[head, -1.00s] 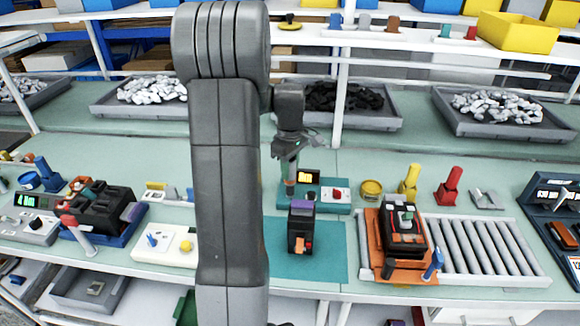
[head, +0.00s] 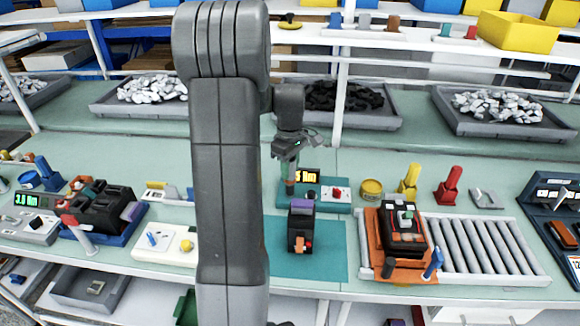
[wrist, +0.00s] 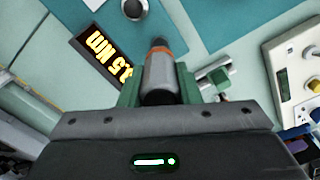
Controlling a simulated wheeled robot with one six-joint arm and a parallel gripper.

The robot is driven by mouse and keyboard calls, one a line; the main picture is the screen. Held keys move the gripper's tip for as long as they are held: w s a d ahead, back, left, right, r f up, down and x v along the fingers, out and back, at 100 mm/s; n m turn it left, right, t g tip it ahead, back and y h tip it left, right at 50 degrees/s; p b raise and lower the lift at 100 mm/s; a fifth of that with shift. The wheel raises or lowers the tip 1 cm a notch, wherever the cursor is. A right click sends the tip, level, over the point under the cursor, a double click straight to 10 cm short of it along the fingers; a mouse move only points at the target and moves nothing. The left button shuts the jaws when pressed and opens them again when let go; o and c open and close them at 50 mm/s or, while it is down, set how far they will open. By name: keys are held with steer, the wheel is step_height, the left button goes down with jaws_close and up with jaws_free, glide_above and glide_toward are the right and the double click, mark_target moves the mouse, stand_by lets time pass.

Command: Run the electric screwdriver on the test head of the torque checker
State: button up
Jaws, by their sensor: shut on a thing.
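My gripper (head: 288,160) is shut on the electric screwdriver and holds it upright, nose down, over the left part of the torque checker. In the wrist view the screwdriver (wrist: 160,75) is a grey cylinder with an orange band, between green fingers. The torque checker (head: 322,206) is a teal box with a white panel and red knob. Its amber display (head: 307,176) is lit and reads Nm; it also shows upside down in the wrist view (wrist: 107,60). A round silver part (wrist: 135,8) lies past the nose; I cannot tell if it is the test head, or if the bit touches it.
A black breaker with a purple top (head: 301,228) stands on a teal mat (head: 330,262) in front. A yellow tin (head: 371,190) is right of the checker. An orange fixture (head: 400,272) with another breaker stands on the roller track (head: 490,250). A tester (head: 40,226) stands far left.

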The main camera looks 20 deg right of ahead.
steer(key=shift+r+p, duration=2.4)
steer(key=shift+r, duration=0.65)
steer(key=shift+a, duration=0.1)
